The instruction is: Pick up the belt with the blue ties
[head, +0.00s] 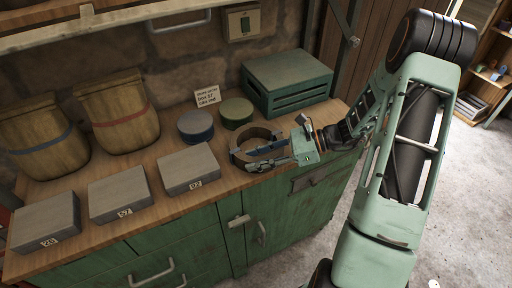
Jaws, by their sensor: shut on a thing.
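A dark brown, ring-shaped belt (238,152) is at the right part of the wooden bench top, near its front edge. Small bluish patches show by the ring, but I cannot tell ties from gripper parts at this size. My gripper (262,157) reaches in from the right, low over the bench. Its fingers are shut on the near side of the belt and hide part of it. I cannot tell whether the belt touches the bench.
Several grey boxes with numbered labels (190,165) line the bench front. Blue (196,124) and green (237,110) round tins, a small sign (208,97) and a green slatted crate (287,80) stand behind. Two sacks (116,112) are at the back left.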

